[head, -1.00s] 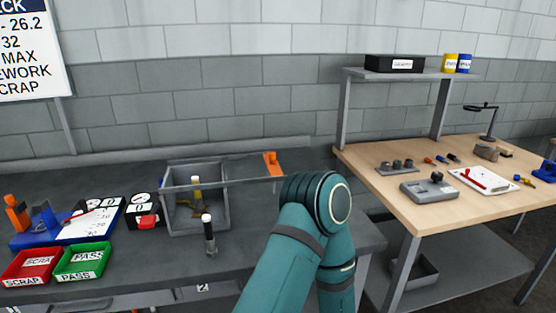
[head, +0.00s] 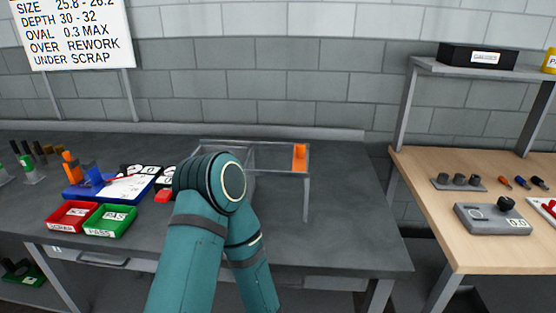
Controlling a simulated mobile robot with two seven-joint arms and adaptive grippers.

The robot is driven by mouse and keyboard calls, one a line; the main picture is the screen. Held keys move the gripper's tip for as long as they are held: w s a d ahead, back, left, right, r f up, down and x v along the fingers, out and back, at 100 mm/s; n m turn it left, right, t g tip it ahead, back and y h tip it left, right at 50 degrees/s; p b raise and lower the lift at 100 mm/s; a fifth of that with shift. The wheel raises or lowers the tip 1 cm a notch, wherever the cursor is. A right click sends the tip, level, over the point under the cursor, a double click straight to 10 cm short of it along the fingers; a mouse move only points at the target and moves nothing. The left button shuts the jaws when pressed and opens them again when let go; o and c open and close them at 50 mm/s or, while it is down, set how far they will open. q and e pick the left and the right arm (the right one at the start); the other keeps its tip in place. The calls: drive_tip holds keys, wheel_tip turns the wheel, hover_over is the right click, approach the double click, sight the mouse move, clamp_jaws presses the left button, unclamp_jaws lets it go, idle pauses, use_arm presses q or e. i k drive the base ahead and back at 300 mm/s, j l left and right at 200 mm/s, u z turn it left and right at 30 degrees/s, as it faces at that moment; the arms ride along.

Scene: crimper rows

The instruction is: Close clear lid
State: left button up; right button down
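The clear lid (head: 276,158) shows as a thin grey-edged see-through panel on the grey bench, just right of my arm's elbow. An orange tab (head: 300,157) stands at its right end. A thin grey upright (head: 306,201) drops from its front right corner. The lid reaches out level to the right, and bare bench shows under it. The grey box it belongs to is mostly hidden behind my teal arm, so what is inside does not show. My arm rises from the bottom edge and ends in view at a round joint. Neither of my grippers is in view.
A red tray (head: 73,215) and a green PASS tray (head: 110,220) sit left on the grey bench (head: 352,215). A blue fixture (head: 95,188) stands behind them. The bench right of the lid is clear. A wooden table (head: 430,205) with a gauge block (head: 492,217) stands further right.

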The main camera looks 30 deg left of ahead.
sight(299, 164)
drive_tip(key=i+l+u, duration=0.1)
drive_tip(key=u, duration=0.3)
drive_tip(key=l+u, duration=0.6)
drive_tip(key=u, duration=0.15)
drive_tip(key=i, duration=0.05)
